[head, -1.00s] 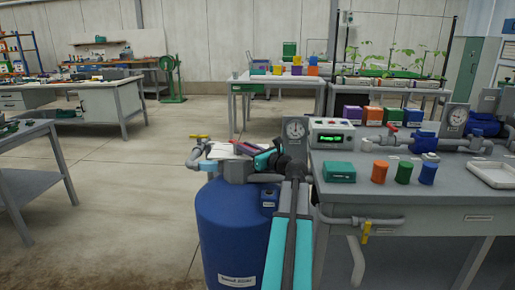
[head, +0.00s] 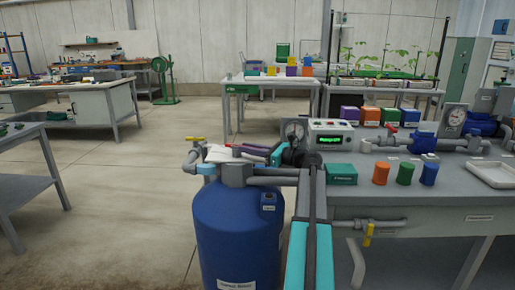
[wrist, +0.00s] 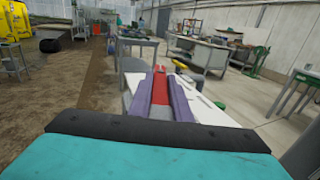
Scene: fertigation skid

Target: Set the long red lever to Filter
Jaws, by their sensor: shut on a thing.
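The long red lever (wrist: 160,88) runs away from me between the two purple fingers of my gripper (wrist: 160,93) in the wrist view. My gripper is shut on it, one finger along each side. A white plate (wrist: 206,111) lies beneath the lever; no position names can be read on it. In the head view my gripper (head: 252,151) is above the grey valve head on top of the blue tank (head: 236,235). A small red bit of the lever (head: 237,147) shows there. My arm hides the right side of the valve head.
A yellow-handled valve (head: 195,139) sits on the pipe left of the tank top. A workbench (head: 430,206) right of the tank holds a display box (head: 332,134), a gauge, a teal box, coloured canisters and a tray (head: 490,173). The floor left of the tank is clear.

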